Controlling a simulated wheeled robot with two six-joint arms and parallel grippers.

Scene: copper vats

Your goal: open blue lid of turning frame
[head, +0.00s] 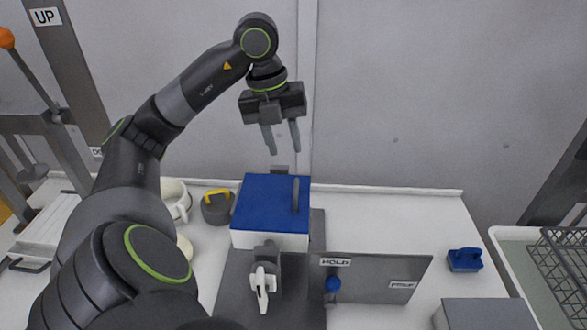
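The turning frame (262,290) is a grey stand on the white worktop, holding a white box with a flat blue lid (265,201). The lid lies closed on the box, with a dark bar handle (296,195) along its right part. A white lever or latch (263,287) sits at the front of the frame. My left gripper (282,140) hangs above and behind the lid, fingers pointing down, spread apart, with nothing between them. It does not touch the lid. My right gripper is not in view.
A white mug (174,200) and a grey pot with yellow handle (216,207) stand left. A blue-handled block (465,260) and a wire basket (565,265) are at right.

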